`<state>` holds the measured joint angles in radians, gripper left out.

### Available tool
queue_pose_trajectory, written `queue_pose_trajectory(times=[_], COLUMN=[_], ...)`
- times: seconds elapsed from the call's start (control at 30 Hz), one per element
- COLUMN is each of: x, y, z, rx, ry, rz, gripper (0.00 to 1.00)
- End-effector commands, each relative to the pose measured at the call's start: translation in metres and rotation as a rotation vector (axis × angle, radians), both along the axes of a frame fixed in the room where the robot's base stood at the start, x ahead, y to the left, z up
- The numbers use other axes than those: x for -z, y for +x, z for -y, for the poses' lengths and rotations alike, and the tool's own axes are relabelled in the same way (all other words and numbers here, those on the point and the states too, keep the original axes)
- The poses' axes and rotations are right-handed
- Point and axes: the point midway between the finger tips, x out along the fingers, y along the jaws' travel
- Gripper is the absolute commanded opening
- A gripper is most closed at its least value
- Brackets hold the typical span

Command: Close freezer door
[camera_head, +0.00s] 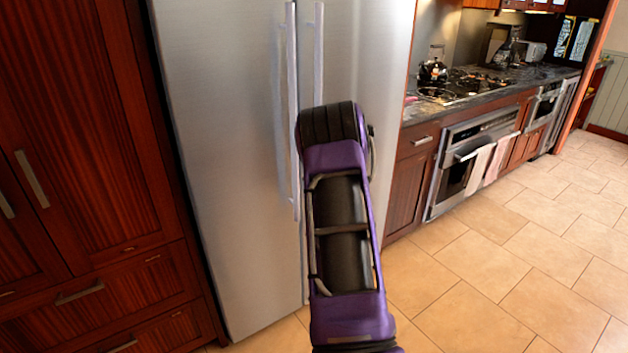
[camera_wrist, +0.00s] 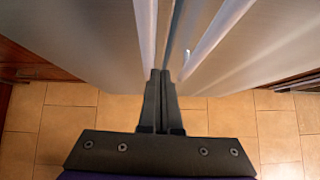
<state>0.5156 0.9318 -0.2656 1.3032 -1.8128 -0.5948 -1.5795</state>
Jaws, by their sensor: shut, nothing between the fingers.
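A tall stainless steel fridge-freezer with two side-by-side doors stands ahead. Its left door (camera_head: 225,130) and right door (camera_head: 375,50) look flush or almost flush in the head view; I cannot tell whether a small gap remains. Two long vertical handles, the left handle (camera_head: 292,60) and the right handle (camera_head: 318,45), flank the seam. In the wrist view, my gripper (camera_wrist: 160,73) is shut and empty, its fingertips close to the seam between the left handle (camera_wrist: 145,30) and right handle (camera_wrist: 222,25). I cannot tell whether it touches. My arm hides the gripper in the head view.
Dark red wooden cabinets (camera_head: 80,130) stand left of the fridge-freezer. A counter with a gas cooktop (camera_head: 450,88) and an oven (camera_head: 465,165) with hanging towels is to the right. The tiled floor (camera_head: 500,260) at right is clear.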

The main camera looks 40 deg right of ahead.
Motion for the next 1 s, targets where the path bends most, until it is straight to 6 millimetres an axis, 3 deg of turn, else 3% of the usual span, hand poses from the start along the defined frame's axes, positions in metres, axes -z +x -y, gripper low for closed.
queue_pose_trajectory(times=[0.3, 0.5, 0.87, 1.0], x=[-0.049, -0.066, -0.071, -0.086], y=[-0.049, -0.067, -0.07, -0.06], z=[0.009, 0.012, 0.012, 0.011], rx=[0.002, 0.002, 0.011, 0.114], ry=[-0.002, -0.001, 0.003, 0.034], rz=[-0.001, -0.002, 0.001, 0.044], gripper=[0.0, 0.0, 0.0, 0.0])
